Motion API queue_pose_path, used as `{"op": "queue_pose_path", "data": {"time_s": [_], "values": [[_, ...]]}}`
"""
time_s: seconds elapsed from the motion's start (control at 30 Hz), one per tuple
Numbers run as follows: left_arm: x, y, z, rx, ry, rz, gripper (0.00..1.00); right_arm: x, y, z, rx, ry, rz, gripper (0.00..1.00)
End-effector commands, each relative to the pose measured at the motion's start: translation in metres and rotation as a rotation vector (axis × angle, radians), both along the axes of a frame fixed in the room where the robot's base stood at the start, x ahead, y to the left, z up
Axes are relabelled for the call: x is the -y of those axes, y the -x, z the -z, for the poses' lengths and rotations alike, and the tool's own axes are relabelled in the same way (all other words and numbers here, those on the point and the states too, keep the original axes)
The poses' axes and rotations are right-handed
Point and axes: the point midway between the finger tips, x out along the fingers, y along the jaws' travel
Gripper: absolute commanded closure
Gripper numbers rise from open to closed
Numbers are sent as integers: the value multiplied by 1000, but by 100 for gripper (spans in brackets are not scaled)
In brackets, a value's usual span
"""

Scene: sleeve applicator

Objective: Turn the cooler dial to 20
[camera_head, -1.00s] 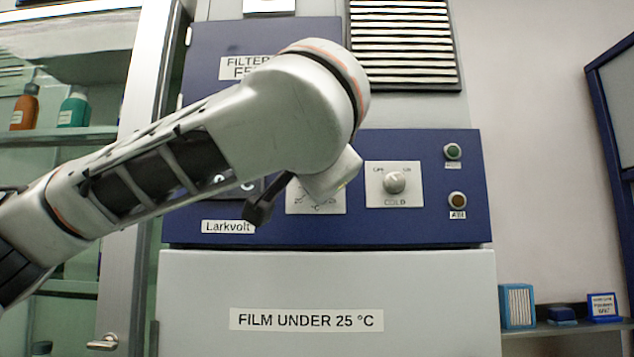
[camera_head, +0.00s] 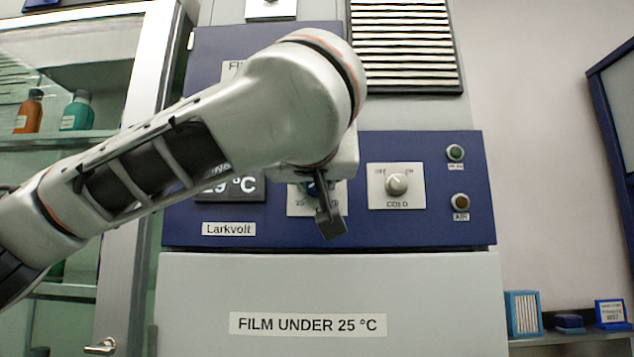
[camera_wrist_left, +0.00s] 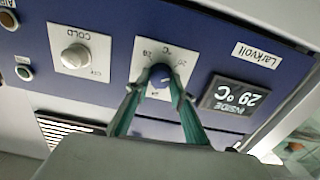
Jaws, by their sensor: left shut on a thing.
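The cooler dial (camera_wrist_left: 160,80) is a dark blue knob on a white plate marked °C, with numbers too small to read surely. In the wrist view, which is upside down, the two green-tinted fingers of my left gripper (camera_wrist_left: 157,87) are shut on the dial from both sides. In the head view my left gripper (camera_head: 326,208) is in front of the white dial plate (camera_head: 298,207) and hides most of the dial. The display (camera_wrist_left: 235,97) reads INSIDE 29 °C. My right gripper is in neither view.
A COLD switch (camera_head: 396,184) with OFF and ON marks sits right of the dial. Green (camera_head: 455,153) and amber (camera_head: 461,202) round fittings are farther right. A glass-door cabinet with bottles (camera_head: 76,111) stands at left. A low shelf at right holds small boxes (camera_head: 523,314).

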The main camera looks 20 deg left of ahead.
Motion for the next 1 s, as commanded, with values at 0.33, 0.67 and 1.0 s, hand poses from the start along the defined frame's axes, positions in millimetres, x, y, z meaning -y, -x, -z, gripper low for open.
{"op": "queue_pose_path", "data": {"time_s": [0.33,0.67,1.0], "values": [[0,-1,2,57,212,1,99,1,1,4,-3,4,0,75],[0,0,2,79,290,1,99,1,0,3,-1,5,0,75],[0,0,2,81,297,1,99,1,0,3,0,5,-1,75]]}}
